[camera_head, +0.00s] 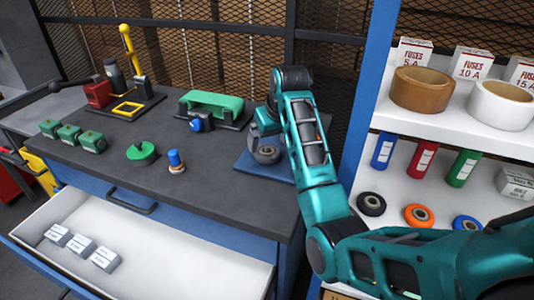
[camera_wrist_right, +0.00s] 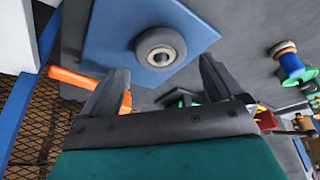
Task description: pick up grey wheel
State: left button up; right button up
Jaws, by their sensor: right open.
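The grey wheel (camera_head: 266,154) lies flat on a blue mat (camera_head: 250,168) at the right end of the dark worktop. In the right wrist view the wheel (camera_wrist_right: 160,48), with its pale hub and dark centre hole, sits just beyond the fingertips, roughly centred between them. My right gripper (camera_head: 264,128) is over the wheel, pointing down, and partly hides the mat. In the wrist view its two fingers (camera_wrist_right: 162,78) are spread apart with nothing between them. My left gripper is not in view.
A green-topped fixture (camera_head: 212,104) is behind. An open drawer (camera_head: 160,255) is below. A white shelf (camera_head: 450,125) holding tape rolls and other wheels rises at right.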

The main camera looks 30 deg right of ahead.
aim_at(269, 149)
jog(key=x, duration=0.4)
jog(key=shift+w+d+f, duration=0.15)
jog(key=shift+f, duration=0.15)
jog(key=c, duration=1)
jog(key=shift+r, duration=0.15)
notch_tip(269, 149, up, 19)
jog(key=shift+w, duration=0.15)
jog(key=shift+r, duration=0.4)
